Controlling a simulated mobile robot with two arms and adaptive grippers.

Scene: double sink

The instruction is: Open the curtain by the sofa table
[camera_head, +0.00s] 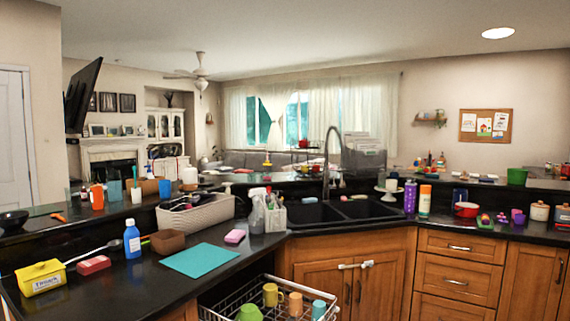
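A pale, sheer curtain (350,105) hangs across the wide window on the far wall. Parts of it are drawn aside on the left, where teal window panes (265,119) show through the gaps. The right part hangs closed over the glass. A grey sofa (258,158) stands below the window, partly hidden by the raised counter. I cannot clearly tell a sofa table apart behind the counter. Neither of my grippers is in view.
The black kitchen counter (120,290) with a double sink (345,211) and a raised ledge stands between me and the window. An open dishwasher rack (245,292) with cups juts out below. A white basket (197,214) and several bottles crowd the counter.

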